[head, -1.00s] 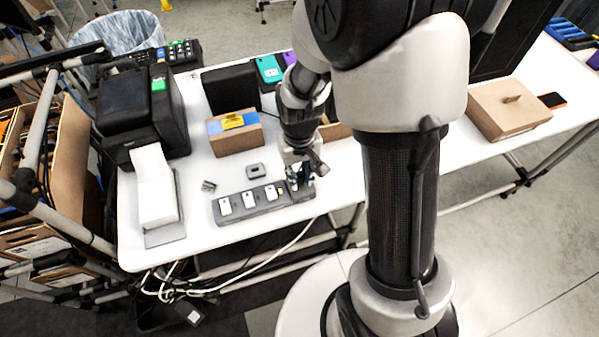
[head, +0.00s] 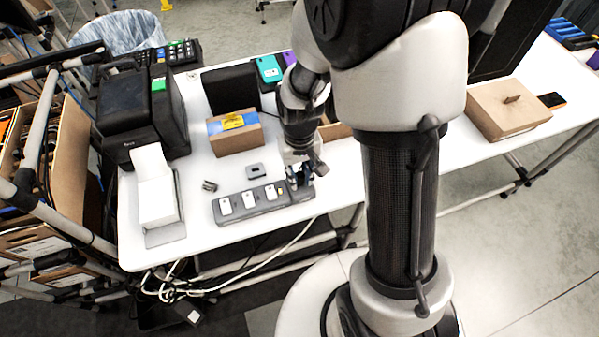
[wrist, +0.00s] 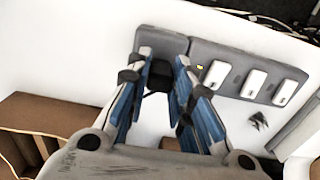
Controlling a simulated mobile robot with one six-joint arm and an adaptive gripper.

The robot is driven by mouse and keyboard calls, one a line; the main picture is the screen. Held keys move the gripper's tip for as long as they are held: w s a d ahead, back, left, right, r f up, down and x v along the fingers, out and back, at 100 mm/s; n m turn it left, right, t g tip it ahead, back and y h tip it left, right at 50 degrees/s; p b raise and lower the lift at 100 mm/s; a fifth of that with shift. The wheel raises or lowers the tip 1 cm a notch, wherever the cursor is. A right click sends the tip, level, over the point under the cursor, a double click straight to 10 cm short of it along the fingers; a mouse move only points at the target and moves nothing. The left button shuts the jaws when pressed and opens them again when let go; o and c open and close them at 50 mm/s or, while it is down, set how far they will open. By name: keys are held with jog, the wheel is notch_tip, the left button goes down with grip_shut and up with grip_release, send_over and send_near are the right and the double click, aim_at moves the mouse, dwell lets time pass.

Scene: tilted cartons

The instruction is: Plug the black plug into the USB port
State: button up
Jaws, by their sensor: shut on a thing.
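The black plug (wrist: 160,76) is between the blue fingers of my gripper (wrist: 162,62) in the wrist view. My gripper is shut on it, over the plain grey block at one end of the strip. The plug's lower end is hidden, so I cannot tell whether it touches the block. The long grey strip (wrist: 235,55) carries several white modules and a small yellow mark beside the block; I cannot make out a USB port opening. In the head view, my gripper (head: 297,181) is at the right end of the strip (head: 236,216), and the plug is not clear.
A small grey box (head: 256,171) and a small metallic piece (head: 209,186) lie behind the strip. A brown carton (head: 236,141) stands farther back, and a black printer (head: 140,115) is at the left. The white table's front edge is close to the strip.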

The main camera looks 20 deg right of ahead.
jog(key=shift+f+b, duration=0.45)
jog(key=shift+f, duration=0.15)
jog(key=o, duration=0.9)
jog(key=shift+o, duration=0.2)
notch_tip(320, 180, up, 12)
dwell(0.4)
jog(key=s+r+t, duration=0.4)
jog(key=s+r, duration=0.8)
jog(key=s, duration=0.3)
jog(key=shift+t, duration=0.3)
